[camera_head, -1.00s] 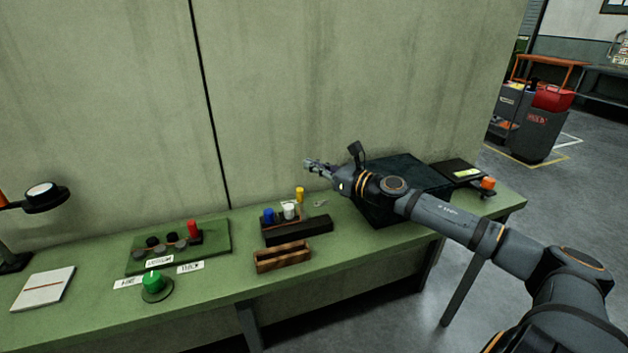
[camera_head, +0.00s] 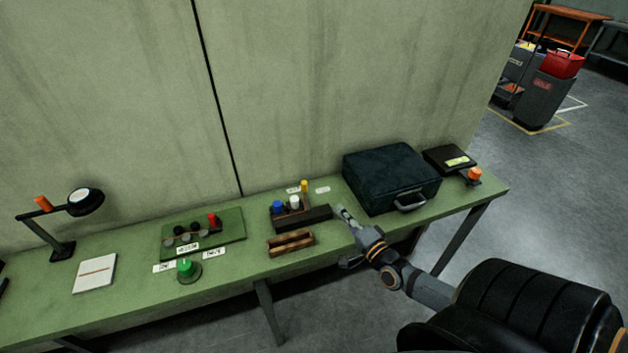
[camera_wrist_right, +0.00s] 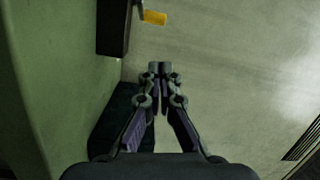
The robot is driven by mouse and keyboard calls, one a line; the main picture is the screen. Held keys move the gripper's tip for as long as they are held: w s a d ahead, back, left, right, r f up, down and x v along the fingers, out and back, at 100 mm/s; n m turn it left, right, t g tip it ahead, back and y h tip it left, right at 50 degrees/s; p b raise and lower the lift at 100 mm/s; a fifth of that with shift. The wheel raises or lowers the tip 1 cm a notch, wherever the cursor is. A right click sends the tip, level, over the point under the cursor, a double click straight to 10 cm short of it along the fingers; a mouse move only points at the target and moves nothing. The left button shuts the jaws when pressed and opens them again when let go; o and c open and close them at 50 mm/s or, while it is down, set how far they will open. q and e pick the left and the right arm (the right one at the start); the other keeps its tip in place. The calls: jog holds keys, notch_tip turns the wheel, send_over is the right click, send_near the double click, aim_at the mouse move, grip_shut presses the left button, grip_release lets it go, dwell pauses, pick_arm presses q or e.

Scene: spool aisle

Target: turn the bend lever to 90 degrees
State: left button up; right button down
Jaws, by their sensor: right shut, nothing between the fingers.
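My right gripper (camera_head: 340,209) is shut and empty, beside the right end of a long dark block (camera_head: 304,218) in the head view. In the right wrist view its fingertips (camera_wrist_right: 160,67) are together with nothing between them. I cannot tell which part is the bend lever. A small upright yellow piece (camera_head: 304,186) stands behind the dark block, near a blue-topped piece (camera_head: 277,207) and a white-topped piece (camera_head: 294,202). A yellow piece (camera_wrist_right: 155,18) also shows ahead of the fingers in the wrist view, beside a dark block (camera_wrist_right: 113,27). My left gripper is out of view.
A dark case (camera_head: 390,177) stands right of my gripper on the green bench (camera_head: 340,239). A wooden holder (camera_head: 291,244) lies at the front. Left are a green knob (camera_head: 187,270), a green panel (camera_head: 233,224) with a red piece, a notepad (camera_head: 95,273) and a lamp (camera_head: 85,203).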

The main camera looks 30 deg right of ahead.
jog(key=m, duration=0.2)
jog(key=s, duration=0.1)
jog(key=shift+d+f+m+h, duration=0.25)
jog(key=shift+f+m+h, duration=0.15)
jog(key=w, duration=0.3)
jog(key=w+b, duration=0.1)
jog(key=w, duration=0.5)
jog(key=shift+w+d+f+b, duration=0.1)
jog(key=shift+w+d+b, duration=0.05)
jog(key=shift+d+b, duration=0.2)
jog(key=w+a, duration=0.2)
jog(key=w, duration=0.1)
jog(key=shift+w+a, duration=0.4)
